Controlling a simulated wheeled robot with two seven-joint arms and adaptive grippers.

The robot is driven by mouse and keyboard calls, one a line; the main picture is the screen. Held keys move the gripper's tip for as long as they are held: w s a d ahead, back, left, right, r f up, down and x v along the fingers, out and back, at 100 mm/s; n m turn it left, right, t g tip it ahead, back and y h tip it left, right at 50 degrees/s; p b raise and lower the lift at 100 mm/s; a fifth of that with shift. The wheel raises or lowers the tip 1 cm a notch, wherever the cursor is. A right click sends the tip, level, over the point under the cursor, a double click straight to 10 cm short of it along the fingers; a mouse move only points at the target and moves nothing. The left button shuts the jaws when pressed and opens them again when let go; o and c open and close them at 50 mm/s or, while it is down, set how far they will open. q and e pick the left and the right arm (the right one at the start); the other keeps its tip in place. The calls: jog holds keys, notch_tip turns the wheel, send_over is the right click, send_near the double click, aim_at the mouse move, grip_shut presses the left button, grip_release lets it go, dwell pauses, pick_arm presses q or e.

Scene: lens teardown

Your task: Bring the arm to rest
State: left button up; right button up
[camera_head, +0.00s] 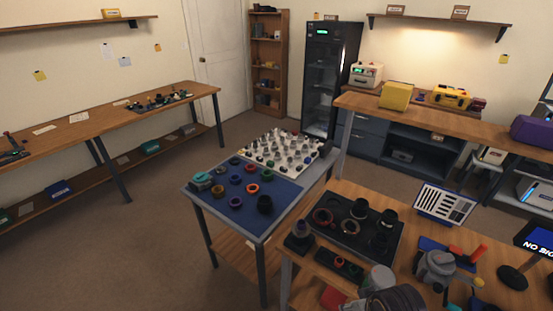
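Neither of my grippers shows in the head view, and no gripper fingers can be made out. A white board with several small parts (284,151) lies behind the mat. On the nearer wooden bench, a black tray (348,247) holds a large dark ring (323,216) and several black lens pieces. A grey rounded shape (396,299) at the bottom edge is cut off, and I cannot tell what it is.
A grey device (435,267), a slotted panel (445,203) and a dark monitor (537,242) stand on the near bench at right. A long wooden bench (95,121) runs along the left wall. The floor (140,235) left of the middle table is clear.

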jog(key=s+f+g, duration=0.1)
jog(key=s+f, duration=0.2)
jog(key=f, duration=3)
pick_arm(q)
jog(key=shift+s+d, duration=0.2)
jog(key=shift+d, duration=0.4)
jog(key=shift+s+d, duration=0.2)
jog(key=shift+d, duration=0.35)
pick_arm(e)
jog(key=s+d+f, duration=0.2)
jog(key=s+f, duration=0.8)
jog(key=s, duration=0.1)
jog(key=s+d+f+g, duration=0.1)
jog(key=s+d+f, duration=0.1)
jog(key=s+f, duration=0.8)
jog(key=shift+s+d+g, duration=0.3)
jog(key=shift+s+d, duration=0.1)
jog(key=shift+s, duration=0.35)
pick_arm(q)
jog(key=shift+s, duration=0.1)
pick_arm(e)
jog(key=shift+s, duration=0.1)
